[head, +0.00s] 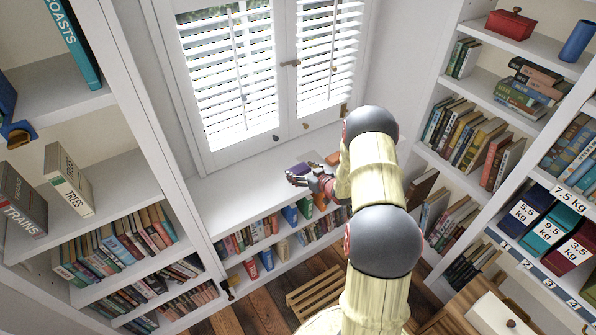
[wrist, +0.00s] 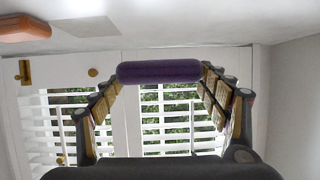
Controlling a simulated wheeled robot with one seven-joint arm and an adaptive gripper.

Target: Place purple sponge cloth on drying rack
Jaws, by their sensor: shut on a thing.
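The purple sponge cloth (wrist: 158,71) looks like a rounded purple bar in the wrist view, held between the fingertips of my gripper (wrist: 160,88). In the head view the purple cloth (head: 299,169) shows small at my gripper (head: 301,178), over the white window ledge. The fingers are shut on the cloth. I cannot tell whether the cloth touches the ledge. No drying rack is clearly recognisable; a slatted wooden piece (head: 315,294) lies on the floor below, and I cannot tell whether it is the rack.
An orange block (wrist: 25,28) lies on the ledge beside the cloth; it shows partly behind my arm in the head view (head: 333,158). Shuttered windows (head: 232,75) stand behind the ledge (head: 235,182). Bookshelves (head: 455,150) flank both sides. Several books fill the shelves under the ledge.

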